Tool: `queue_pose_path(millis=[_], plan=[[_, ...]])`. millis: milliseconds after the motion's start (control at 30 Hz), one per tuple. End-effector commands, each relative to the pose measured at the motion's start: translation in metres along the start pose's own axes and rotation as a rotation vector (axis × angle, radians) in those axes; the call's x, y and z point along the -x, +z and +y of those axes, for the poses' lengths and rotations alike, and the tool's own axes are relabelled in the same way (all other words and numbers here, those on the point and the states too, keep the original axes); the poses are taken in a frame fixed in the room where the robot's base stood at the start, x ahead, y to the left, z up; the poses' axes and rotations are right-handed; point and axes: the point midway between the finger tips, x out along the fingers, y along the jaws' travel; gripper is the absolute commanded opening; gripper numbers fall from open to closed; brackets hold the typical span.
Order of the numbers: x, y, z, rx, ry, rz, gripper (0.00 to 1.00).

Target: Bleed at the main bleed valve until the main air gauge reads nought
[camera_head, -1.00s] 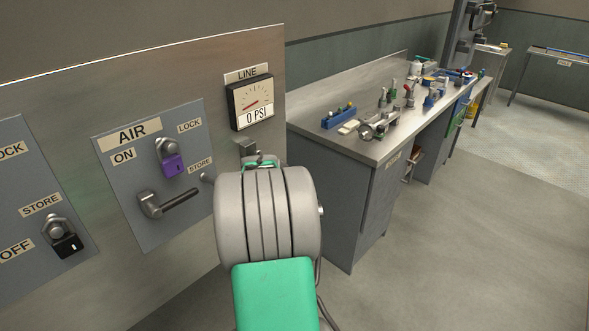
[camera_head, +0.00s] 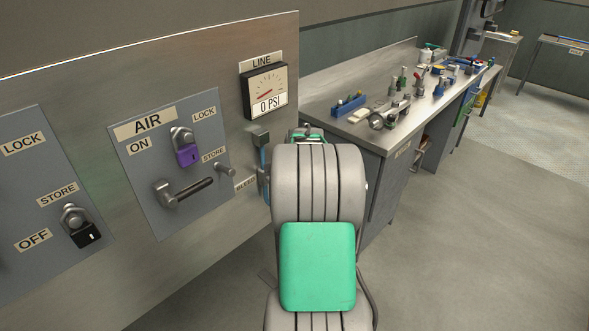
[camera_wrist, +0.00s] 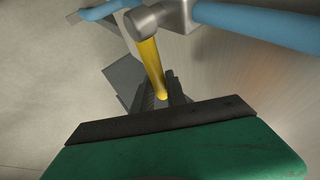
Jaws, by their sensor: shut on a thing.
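The line gauge (camera_head: 265,90) on the wall panel reads 0 PSI, its red needle at the low end. In the wrist view a yellow valve lever (camera_wrist: 150,62) extends from a grey metal valve body (camera_wrist: 148,21) on the blue pipe (camera_wrist: 260,24). My gripper (camera_wrist: 163,92) is shut on the lever's free end, one dark finger on each side. My gripper is hidden in the head view.
The AIR panel (camera_head: 150,200) carries a purple padlock (camera_head: 188,155) at LOCK and a black-gripped handle (camera_head: 185,192). A black padlock (camera_head: 87,236) hangs at STORE on the left panel. A cluttered workbench (camera_head: 350,128) stands right of my arm; the floor right of it is clear.

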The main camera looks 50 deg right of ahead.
Motion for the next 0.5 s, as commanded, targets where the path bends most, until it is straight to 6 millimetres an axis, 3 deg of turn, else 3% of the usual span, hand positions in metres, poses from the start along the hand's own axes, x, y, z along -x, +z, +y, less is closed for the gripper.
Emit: queue_pose_path(millis=[100, 133, 300, 400, 500], plan=[[-0.0017, 0.0020, 0.0035, -0.001, 0.007, -0.005, 0.00], [-0.0017, 0.0020, 0.0035, -0.001, 0.007, -0.005, 0.18], [-0.0014, 0.0014, 0.0028, -0.001, 0.005, -0.003, 0.32], [-0.0010, 0.0008, 0.0022, -0.001, 0.004, -0.002, 0.39], [-0.0007, 0.0004, 0.0018, -0.001, 0.003, -0.002, 0.39]])
